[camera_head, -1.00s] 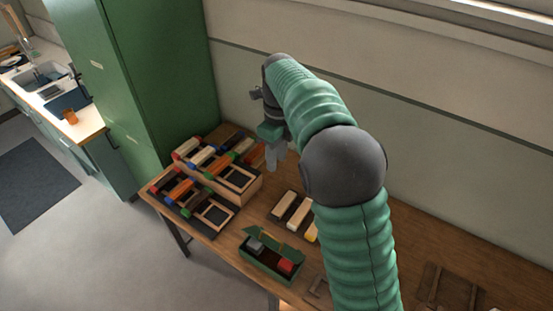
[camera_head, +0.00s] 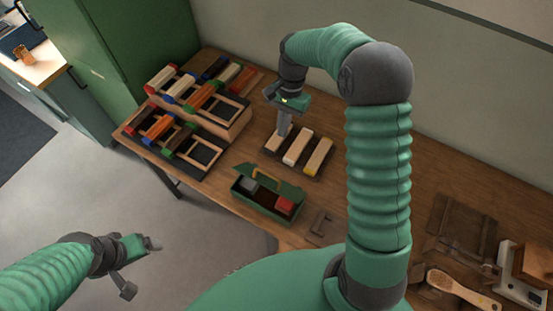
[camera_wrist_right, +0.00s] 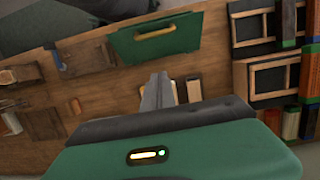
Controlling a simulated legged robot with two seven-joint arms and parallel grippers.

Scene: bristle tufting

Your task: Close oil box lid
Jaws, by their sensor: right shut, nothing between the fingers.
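The oil box (camera_head: 262,211) is a small green box near the table's front edge. Its green lid (camera_head: 285,188) stands open and tilted, with a yellow handle; a grey piece and a red piece show inside. In the right wrist view the lid (camera_wrist_right: 180,38) is a green panel with the yellow handle, beyond my fingertips. My right gripper (camera_head: 284,132) is shut and empty, pointing down at the left end of a row of blocks behind the box, apart from the lid. My left gripper (camera_head: 138,265) is over the floor, left of the table, its fingers spread apart.
A row of pale-topped blocks (camera_head: 296,147) lies behind the box. Stepped racks (camera_head: 203,118) with coloured blocks stand at the back left. A small brown bracket (camera_head: 320,226) sits right of the box. A brush (camera_head: 455,287) and wooden fixtures lie at the right.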

